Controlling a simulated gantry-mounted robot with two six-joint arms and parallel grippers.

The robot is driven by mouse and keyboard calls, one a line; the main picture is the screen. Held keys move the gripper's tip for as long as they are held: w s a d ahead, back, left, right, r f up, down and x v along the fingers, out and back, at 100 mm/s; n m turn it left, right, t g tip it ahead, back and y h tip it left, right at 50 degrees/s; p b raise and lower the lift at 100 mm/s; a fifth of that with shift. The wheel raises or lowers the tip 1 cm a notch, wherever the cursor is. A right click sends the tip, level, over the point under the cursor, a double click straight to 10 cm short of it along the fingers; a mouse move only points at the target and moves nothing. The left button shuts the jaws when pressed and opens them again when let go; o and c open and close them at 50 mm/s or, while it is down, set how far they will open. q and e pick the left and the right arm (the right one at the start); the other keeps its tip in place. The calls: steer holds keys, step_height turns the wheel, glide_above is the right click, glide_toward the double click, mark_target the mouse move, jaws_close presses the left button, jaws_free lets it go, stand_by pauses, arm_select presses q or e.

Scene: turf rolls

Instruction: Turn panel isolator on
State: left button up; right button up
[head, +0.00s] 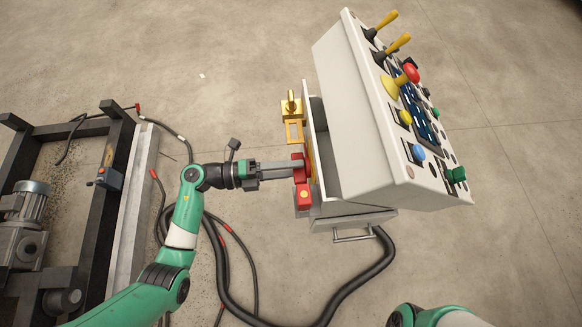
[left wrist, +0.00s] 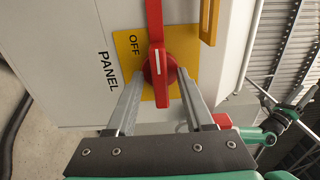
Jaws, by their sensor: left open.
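The panel isolator is a red rotary knob (left wrist: 160,72) on a yellow plate (left wrist: 128,45) marked OFF, beside the word PANEL on the console's light side. A white line on the knob runs nearly upright in the left wrist view. My left gripper (left wrist: 160,88) is open, with one finger on each side of the knob; I cannot tell whether they touch it. In the head view my left gripper (head: 298,168) reaches the side of the console (head: 345,110), and its fingertips partly hide the red isolator (head: 299,158). My right gripper is out of view.
The sloped console top carries yellow levers (head: 397,45), a red mushroom button (head: 411,73) and other controls. A yellow bracket (head: 292,130) juts out beside the isolator. Black cables (head: 345,300) lie on the floor. A dark metal frame with a motor (head: 30,215) stands at left.

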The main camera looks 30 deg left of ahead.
arm_select(q)
jaws_close()
steer(key=shift+m, duration=0.3)
stand_by(0.3)
steer(key=shift+m+b, duration=4.55)
steer(key=shift+m, duration=4.05)
jaws_free()
